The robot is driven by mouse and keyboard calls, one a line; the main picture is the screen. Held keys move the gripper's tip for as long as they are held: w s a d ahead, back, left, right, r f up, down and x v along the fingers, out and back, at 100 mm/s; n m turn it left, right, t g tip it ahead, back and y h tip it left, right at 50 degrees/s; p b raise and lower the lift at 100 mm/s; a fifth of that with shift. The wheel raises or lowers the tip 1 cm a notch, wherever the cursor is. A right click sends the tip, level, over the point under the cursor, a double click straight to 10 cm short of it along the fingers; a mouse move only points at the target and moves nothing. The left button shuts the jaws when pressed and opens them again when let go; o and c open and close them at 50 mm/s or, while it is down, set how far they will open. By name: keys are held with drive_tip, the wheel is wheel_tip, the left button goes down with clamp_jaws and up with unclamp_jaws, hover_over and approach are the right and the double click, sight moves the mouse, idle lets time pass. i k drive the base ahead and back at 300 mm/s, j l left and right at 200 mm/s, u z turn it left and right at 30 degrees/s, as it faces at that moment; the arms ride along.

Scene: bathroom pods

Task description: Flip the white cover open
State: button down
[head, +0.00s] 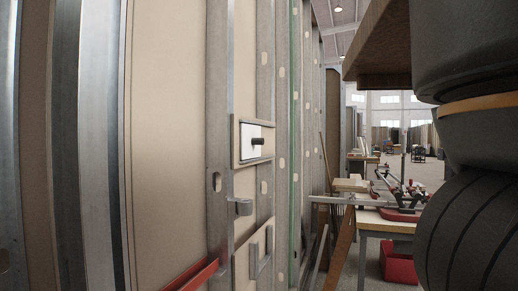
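A small white cover (247,144) sits in a tan wooden frame (236,150) on the stud wall, a little left of the middle of the head view. My gripper is not in the view. A large dark part with an orange ring at the right edge appears to be my arm.
Metal studs (219,130) and beige panels (168,130) line the left. Below the cover are a metal bracket (240,207), a grey handle (261,254) and a red bar (194,275). A workbench (375,222) with clamps and a red bin (399,264) stand at right. A wooden slab (385,45) hangs above.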

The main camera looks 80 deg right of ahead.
sight(251, 141)
drive_tip(key=z, duration=1.1)
